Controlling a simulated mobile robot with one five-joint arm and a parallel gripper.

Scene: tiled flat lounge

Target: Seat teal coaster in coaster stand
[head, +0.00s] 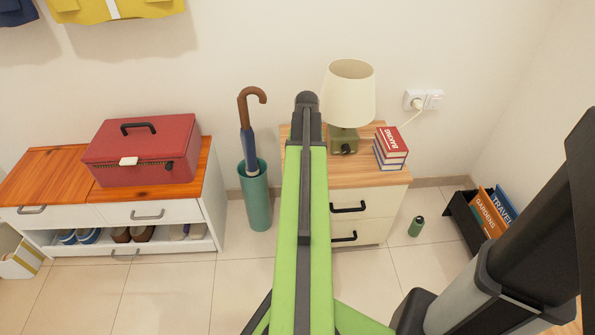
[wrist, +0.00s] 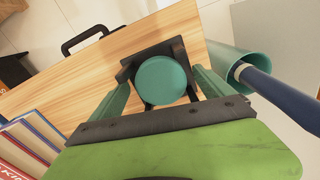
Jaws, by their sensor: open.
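The teal coaster (wrist: 162,80) is a round disc, seen from above in the wrist view. It lies on or in the black coaster stand (wrist: 178,46) on the wooden cabinet top; I cannot tell if it is fully down. My gripper (wrist: 160,86) is open, with one green finger on each side of the coaster and stand. I see no clear grip on the coaster. In the head view my green arm reaches to the cabinet and hides the coaster and stand.
On the cabinet (head: 345,176) stand a lamp (head: 350,93) and stacked books (head: 391,148). An umbrella holder (head: 255,196) stands on its left. A shoe bench (head: 30,176) carries a red toolbox (head: 140,158). A green bottle (head: 416,226) and black book rack (head: 463,218) are right.

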